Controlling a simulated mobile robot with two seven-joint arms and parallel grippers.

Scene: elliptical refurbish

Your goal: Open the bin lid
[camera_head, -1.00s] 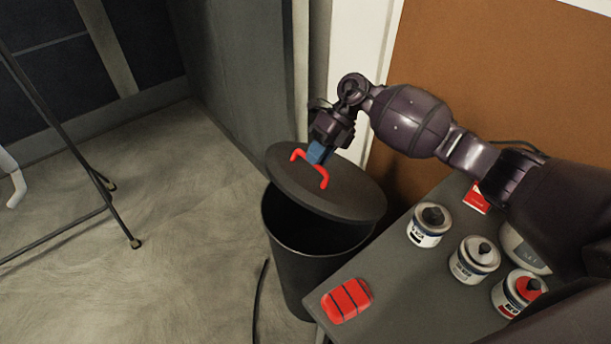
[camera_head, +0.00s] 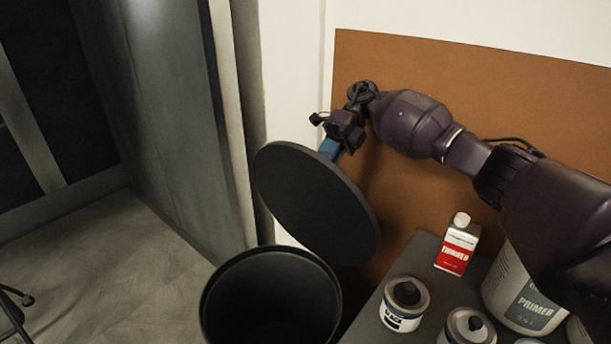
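The black bin (camera_head: 212,320) stands at the lower middle of the head view, its round mouth uncovered and its inside dark. Its round lid (camera_head: 315,205) is up above and behind the right side of the mouth, steeply tilted, with its flat underside toward me. The lid looks apart from the rim. My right gripper (camera_head: 331,149), with blue fingers, is at the lid's upper edge, on its far side. It is shut on the lid's handle; the lid hides the handle and the fingertips. My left gripper is not in view.
A grey table at the lower right holds paint cans (camera_head: 404,304), a red-and-white thinner container (camera_head: 457,245) and a large primer bucket (camera_head: 520,290). A brown board (camera_head: 470,80) stands behind my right arm. A grey panel (camera_head: 165,110) is at left; floor beside the bin is clear.

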